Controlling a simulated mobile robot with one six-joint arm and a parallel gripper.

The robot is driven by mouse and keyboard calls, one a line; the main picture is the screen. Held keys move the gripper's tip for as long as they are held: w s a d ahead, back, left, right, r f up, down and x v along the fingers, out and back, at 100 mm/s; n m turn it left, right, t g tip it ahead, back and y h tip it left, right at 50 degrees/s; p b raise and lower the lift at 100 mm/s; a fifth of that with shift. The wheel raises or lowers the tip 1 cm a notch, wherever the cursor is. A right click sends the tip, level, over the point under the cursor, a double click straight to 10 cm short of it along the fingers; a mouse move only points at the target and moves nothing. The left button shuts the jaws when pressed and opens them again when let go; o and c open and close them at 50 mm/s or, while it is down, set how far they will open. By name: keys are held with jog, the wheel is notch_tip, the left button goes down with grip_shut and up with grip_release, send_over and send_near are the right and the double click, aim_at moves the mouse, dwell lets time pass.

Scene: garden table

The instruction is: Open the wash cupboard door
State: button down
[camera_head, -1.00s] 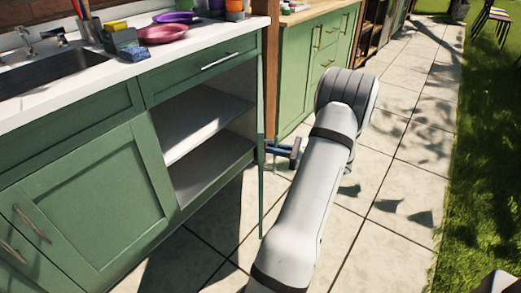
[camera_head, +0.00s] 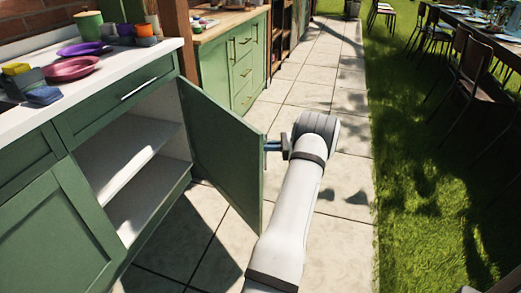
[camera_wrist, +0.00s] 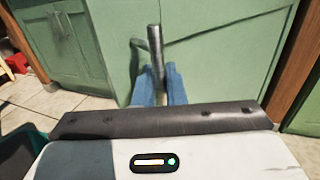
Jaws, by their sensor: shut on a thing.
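The green wash cupboard door (camera_head: 218,145) stands wide open, hinged at the right side of the cupboard opening. Its inner face shows in the head view, and its outer face (camera_wrist: 220,62) fills much of the wrist view. My gripper (camera_head: 273,146) is at the door's free edge, on its outer side. In the wrist view, my blue fingers (camera_wrist: 158,80) are shut on the metal bar handle (camera_wrist: 155,42). The fingers partly hide the handle's lower part. The open cupboard (camera_head: 145,130) shows pale, empty shelves.
The white counter (camera_head: 105,92) above holds a purple plate (camera_head: 84,48), a pink bowl (camera_head: 72,68) and cups. Another green cabinet (camera_head: 228,65) stands beyond a wooden post. Paving (camera_head: 330,120) is clear to the right, then grass, with chairs and a laid table at far right.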

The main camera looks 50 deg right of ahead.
jog(key=shift+s+f, duration=0.15)
jog(key=c, duration=1.6)
grip_release()
jog(key=shift+c, duration=0.2)
jog(key=shift+d, duration=0.1)
jog(key=p+v, duration=0.1)
jog(key=v, duration=0.6)
jog(key=shift+s+d+p, duration=0.2)
jog(key=shift+s+p, duration=0.1)
jog(key=shift+p, duration=0.05)
jog(key=shift+c, duration=0.5)
